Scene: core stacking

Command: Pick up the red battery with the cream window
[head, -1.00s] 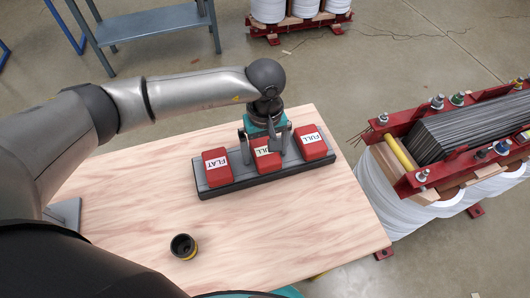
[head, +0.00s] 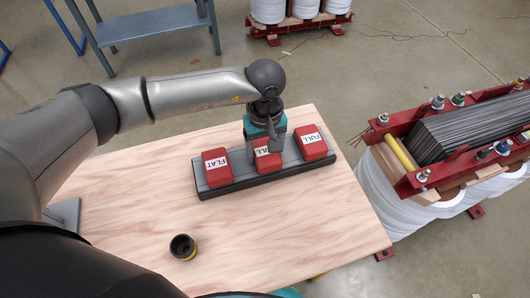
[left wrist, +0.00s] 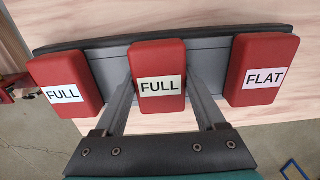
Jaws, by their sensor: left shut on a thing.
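Three red batteries sit in a row on a dark grey holder (head: 238,178). The middle battery (head: 268,163) has a label reading FULL, which looks cream in the head view; it also shows in the left wrist view (left wrist: 158,57). The left one (head: 216,170) reads FLAT, and the right one (head: 311,147) reads FULL on a whiter label. My left gripper (head: 265,146) is over the middle battery, with one finger on each side, shut on it. The battery is still at the holder. My right gripper is not in view.
The holder stands on a pale wooden table (head: 140,210). A small dark cup with a yellow band (head: 183,247) stands near the front. A large red-framed machine with white coils (head: 400,190) is close to the table's right edge.

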